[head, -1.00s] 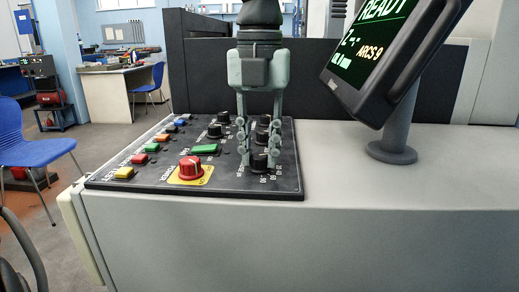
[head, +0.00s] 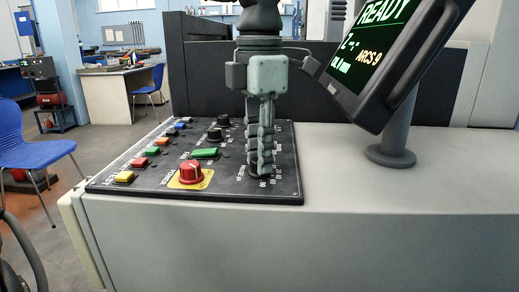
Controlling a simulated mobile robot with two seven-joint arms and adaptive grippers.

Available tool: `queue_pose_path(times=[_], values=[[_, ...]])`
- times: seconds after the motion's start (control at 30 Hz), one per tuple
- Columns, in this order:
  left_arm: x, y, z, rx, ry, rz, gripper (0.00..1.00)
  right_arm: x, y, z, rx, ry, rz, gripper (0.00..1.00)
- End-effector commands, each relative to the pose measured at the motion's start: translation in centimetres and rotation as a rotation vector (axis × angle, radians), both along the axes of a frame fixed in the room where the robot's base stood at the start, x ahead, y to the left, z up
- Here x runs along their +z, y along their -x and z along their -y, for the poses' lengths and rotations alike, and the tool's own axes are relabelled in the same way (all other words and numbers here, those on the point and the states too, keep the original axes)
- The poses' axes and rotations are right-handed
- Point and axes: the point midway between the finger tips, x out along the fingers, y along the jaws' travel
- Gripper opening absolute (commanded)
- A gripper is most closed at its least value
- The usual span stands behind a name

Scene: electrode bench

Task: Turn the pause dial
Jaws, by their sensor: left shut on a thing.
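The control panel (head: 222,185) lies on the bench with several dials and buttons. My left gripper (head: 261,172) points straight down over the panel's right front part. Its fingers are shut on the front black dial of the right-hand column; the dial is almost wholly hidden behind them. The dial's printed scale shows just below the fingertips. My right gripper is not in view.
Black dials (head: 215,135) and a green button (head: 205,153) are left of the fingers. A row of coloured buttons (head: 137,163) runs along the panel's left side. A tilted screen (head: 385,45) reading READY stands on a grey foot (head: 391,157). The bench top (head: 400,190) is bare at right.

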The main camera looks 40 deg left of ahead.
Motion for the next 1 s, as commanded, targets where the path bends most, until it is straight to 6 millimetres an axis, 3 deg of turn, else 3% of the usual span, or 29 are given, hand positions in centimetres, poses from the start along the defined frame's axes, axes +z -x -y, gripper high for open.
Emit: queue_pose_path(times=[0.6, 1.0], values=[[0.0, 0.1, 0.0, -0.556, -0.001, -0.003, 0.0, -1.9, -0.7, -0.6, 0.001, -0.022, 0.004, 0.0], [0.0, 0.1, -0.1, -0.755, -0.001, -0.003, 0.0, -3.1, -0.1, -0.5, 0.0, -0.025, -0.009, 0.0]])
